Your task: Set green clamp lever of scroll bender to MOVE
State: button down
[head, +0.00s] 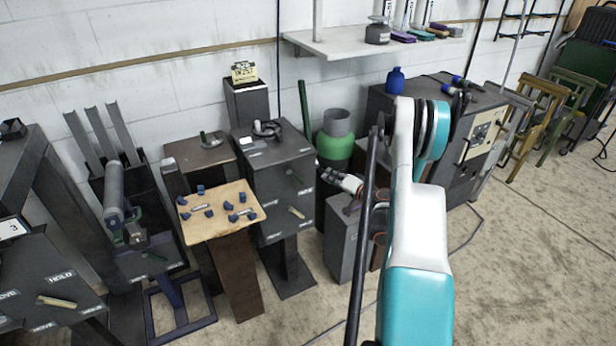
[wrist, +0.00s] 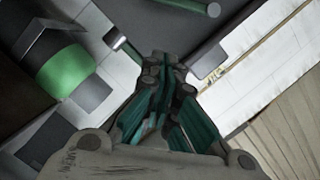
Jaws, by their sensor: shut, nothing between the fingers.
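A dark grey pedestal (head: 262,185) with a curled scroll form (head: 265,130) on top stands in the middle of the head view and looks like the scroll bender. Its right face carries a short green lever (head: 295,178) and a cream lever (head: 297,212) below it, with small white labels too small to read surely. My gripper (head: 328,178) is to the right of this face, partly behind my arm, its tips toward the green lever. In the wrist view my gripper (wrist: 168,68) is shut and empty. A green bar (wrist: 195,7) shows beyond its tips, apart from them.
A wooden-topped stand (head: 188,232) with blue pieces stands left of the pedestal. A green container (head: 335,148) is behind my gripper. A panel marked HOLD and MOVE (head: 50,290) is at far left.

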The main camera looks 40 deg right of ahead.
jog(key=b, duration=0.3)
send_near(303, 172)
jog(key=w+d, duration=0.1)
jog(key=w, duration=0.1)
jog(key=w+d, duration=0.1)
jog(key=w, duration=0.1)
jog(key=w+d+r, duration=0.1)
jog(key=w, duration=0.1)
jog(key=shift+a+f+b, duration=0.35)
jog(key=shift+a+b, duration=0.05)
jog(key=shift+a, duration=0.1)
jog(key=shift+a+f+b, duration=0.35)
jog(key=shift+a, duration=0.2)
jog(key=shift+w+a+f, duration=0.15)
jog(key=shift+a+f, duration=0.15)
jog(key=shift+a, duration=0.25)
